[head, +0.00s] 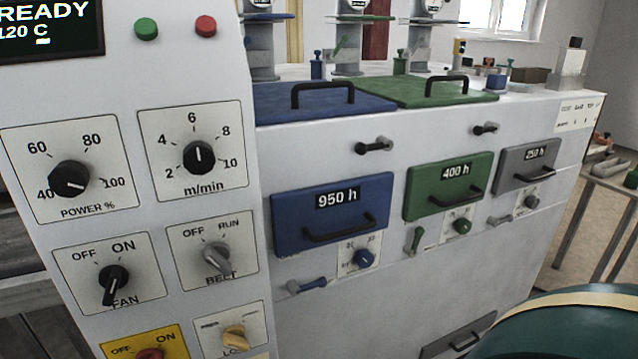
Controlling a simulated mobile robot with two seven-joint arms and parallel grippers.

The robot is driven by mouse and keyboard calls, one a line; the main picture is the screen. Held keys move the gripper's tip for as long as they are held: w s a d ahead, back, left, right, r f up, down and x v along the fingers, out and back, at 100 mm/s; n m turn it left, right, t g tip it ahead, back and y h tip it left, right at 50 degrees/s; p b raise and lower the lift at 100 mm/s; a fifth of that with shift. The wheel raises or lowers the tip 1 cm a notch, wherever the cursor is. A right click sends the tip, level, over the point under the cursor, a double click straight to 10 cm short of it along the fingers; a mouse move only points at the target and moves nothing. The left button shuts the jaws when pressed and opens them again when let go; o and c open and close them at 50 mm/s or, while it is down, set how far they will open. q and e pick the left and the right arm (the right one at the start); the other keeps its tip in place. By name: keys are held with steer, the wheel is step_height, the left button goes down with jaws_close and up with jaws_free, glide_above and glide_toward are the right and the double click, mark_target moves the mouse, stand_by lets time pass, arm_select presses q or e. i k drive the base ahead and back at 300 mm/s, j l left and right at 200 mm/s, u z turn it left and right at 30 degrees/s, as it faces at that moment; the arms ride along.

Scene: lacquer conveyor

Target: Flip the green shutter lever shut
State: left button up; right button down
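The green shutter lever (414,240) is a small handle on the white machine front, just below the green drawer (425,192) marked 400 h. It stands close to upright, with a slight tilt. A round green knob (462,226) on a scale plate sits to its right. The scale and any marks by the lever are too small to read. Nothing touches or covers the lever. Neither of my grippers shows in the head view.
A blue lever (312,286) lies near level under the blue drawer (300,220); a grey lever (500,219) lies near level under the grey drawer (513,178). Drawer handles and two black knobs (374,146) (485,129) stick out. The control panel (150,220) stands at left.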

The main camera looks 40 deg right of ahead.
mark_target(412, 250)
steer(key=z, duration=1.8)
